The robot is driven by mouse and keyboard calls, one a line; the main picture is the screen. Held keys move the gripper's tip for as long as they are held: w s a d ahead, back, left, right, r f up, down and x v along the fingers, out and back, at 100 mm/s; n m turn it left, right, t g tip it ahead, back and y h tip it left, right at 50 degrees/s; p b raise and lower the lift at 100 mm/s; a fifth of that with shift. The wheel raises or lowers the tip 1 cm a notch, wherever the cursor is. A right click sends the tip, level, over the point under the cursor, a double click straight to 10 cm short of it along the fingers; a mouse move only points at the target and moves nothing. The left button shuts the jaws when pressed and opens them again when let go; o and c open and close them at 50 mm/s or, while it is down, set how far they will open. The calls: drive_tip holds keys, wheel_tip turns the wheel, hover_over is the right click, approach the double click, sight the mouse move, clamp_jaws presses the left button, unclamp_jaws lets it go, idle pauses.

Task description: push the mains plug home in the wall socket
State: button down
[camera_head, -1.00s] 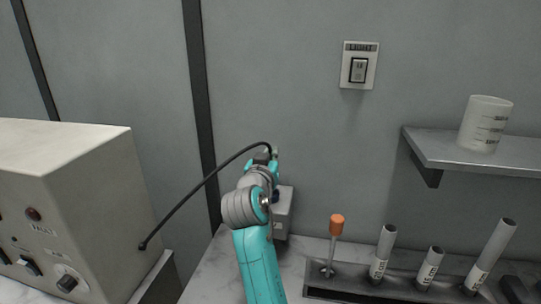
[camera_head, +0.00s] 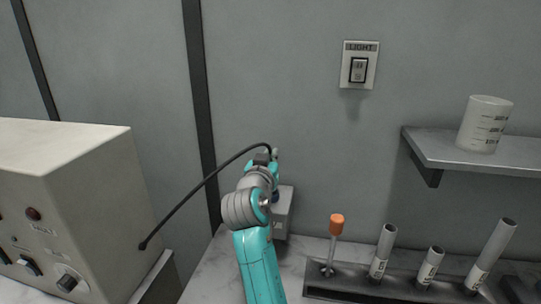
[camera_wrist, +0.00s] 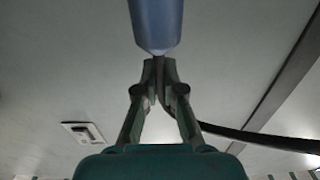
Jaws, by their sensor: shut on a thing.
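My gripper (camera_wrist: 160,72) is shut on the rear end of the blue plug (camera_wrist: 155,24), where the black cable (camera_wrist: 265,138) leaves it. The plug reaches out of the top of the wrist view, so its front is cut off. In the head view a small bit of blue (camera_head: 276,197) shows beside my wrist, in front of a grey box (camera_head: 284,217) low by the wall, seemingly the wall socket. My wrist covers much of both. How deep the plug sits in the socket cannot be seen.
The cable arches left to a beige control box (camera_head: 75,180). A rack (camera_head: 365,295) with tubes and an orange-topped tool (camera_head: 337,225) stands right of my arm. A shelf (camera_head: 480,155) with a beaker (camera_head: 485,123) is farther right. A light switch (camera_head: 358,70) is above.

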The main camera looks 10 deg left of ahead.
drive_tip(key=shift+f, duration=1.2)
drive_tip(key=c, duration=1.2)
unclamp_jaws()
wheel_tip(320, 180, up, 10)
drive_tip(key=shift+f, duration=0.1)
